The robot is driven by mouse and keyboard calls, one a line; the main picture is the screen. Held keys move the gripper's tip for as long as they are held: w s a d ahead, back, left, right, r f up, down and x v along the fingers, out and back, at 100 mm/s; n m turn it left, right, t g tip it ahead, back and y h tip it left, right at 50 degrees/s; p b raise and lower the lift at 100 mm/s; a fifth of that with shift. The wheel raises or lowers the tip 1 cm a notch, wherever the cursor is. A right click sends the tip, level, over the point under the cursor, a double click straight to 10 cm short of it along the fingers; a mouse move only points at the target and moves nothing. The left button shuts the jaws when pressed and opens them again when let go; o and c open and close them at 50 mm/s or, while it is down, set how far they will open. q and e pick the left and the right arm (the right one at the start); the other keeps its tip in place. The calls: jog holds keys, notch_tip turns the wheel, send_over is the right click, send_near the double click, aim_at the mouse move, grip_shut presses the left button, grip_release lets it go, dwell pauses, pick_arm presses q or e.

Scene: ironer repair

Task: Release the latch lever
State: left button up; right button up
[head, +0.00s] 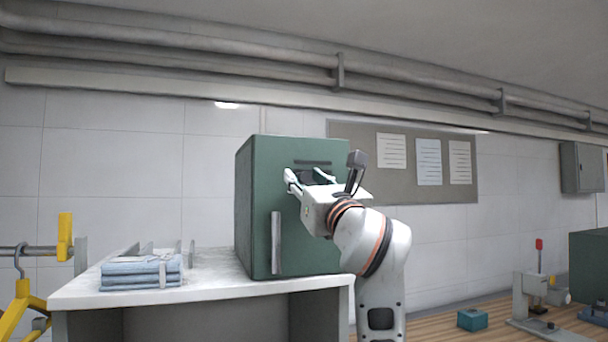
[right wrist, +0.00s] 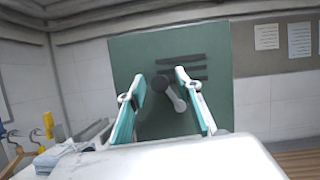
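A green cabinet (head: 258,200) stands on the white table; its front also fills the middle of the right wrist view (right wrist: 215,110). A short grey lever (right wrist: 178,103) with a dark round end (right wrist: 157,83) shows on that front, slanting down to the right. My right gripper (head: 308,178) is before the upper front, its fingers spread. In the right wrist view its two teal-padded fingers (right wrist: 160,80) frame the lever from left and right, with gaps on both sides. Contact is not visible. In the head view the gripper hides the lever. My left gripper is not in view.
A grey upright bar (head: 277,242) is on the cabinet's lower front. Folded blue cloths (head: 142,270) lie on the white table (head: 215,290) at left, near a yellow hooked stand (head: 65,237). A teal block (head: 472,320) and a red-knobbed device (head: 538,285) stand on the wooden surface at right.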

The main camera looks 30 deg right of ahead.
jog(key=shift+w+r, duration=0.1)
jog(key=shift+w, duration=0.2)
jog(key=shift+w+d, duration=0.1)
grip_shut()
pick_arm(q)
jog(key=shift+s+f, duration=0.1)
